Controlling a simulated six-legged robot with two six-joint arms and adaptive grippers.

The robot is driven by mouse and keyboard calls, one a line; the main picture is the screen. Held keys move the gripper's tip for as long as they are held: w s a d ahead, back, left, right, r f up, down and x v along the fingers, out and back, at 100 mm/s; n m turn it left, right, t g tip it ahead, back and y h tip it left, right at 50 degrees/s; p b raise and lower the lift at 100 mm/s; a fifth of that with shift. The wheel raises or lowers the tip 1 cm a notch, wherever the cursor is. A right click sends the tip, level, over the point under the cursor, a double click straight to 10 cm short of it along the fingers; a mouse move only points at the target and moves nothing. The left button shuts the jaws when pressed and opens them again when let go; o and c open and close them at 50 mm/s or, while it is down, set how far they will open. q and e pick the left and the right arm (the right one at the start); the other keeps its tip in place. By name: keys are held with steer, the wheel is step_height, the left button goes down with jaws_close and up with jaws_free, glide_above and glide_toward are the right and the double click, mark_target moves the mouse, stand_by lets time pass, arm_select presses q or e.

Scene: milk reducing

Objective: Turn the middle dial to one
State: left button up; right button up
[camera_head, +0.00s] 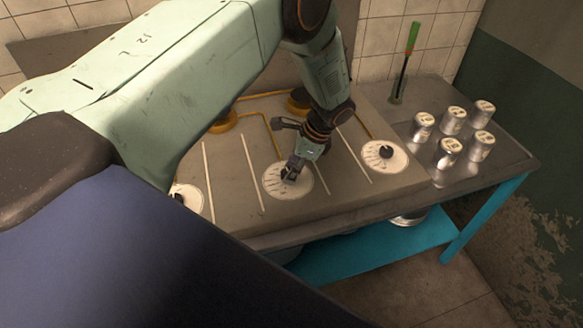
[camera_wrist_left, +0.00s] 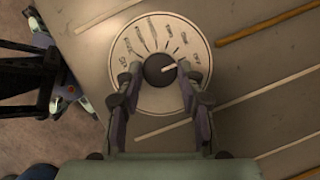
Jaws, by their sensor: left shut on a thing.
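The middle dial (camera_head: 272,186) is a round white plate on the grey panel with a dark knob (camera_wrist_left: 155,70) at its centre. In the head view my left gripper (camera_head: 290,174) points down onto the knob and partly hides it. In the wrist view its two fingers (camera_wrist_left: 155,74) stand on either side of the knob, shut on it. The knob's pale mark points right and slightly up; the small labels around the plate are hard to read. A dark jointed part (camera_wrist_left: 50,85) at the wrist view's left may be my right gripper; its jaw state is unclear.
Another dial (camera_head: 386,156) is to the right and one (camera_head: 188,198) to the left, partly behind my arm. Several metal cans (camera_head: 450,150) stand on the table's right side. Yellow pipes (camera_head: 268,130) cross the panel.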

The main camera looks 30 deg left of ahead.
arm_select(q)
steer(key=shift+w+a+f+n+g+b, duration=0.1)
steer(key=shift+n+g+b, duration=0.1)
steer(key=shift+n+b, duration=0.3)
steer(key=shift+a+f+n+g+b, duration=0.1)
steer(key=shift+n+g+b, duration=0.1)
steer(key=shift+n, duration=0.5)
steer(key=shift+n+h, duration=0.4)
steer(key=shift+n, duration=0.2)
steer(key=shift+r+n+g+b, duration=0.2)
steer(key=shift+n+g+b, duration=0.2)
steer(key=shift+n, duration=0.3)
steer(key=o, duration=1.2)
steer(key=shift+c, duration=0.2)
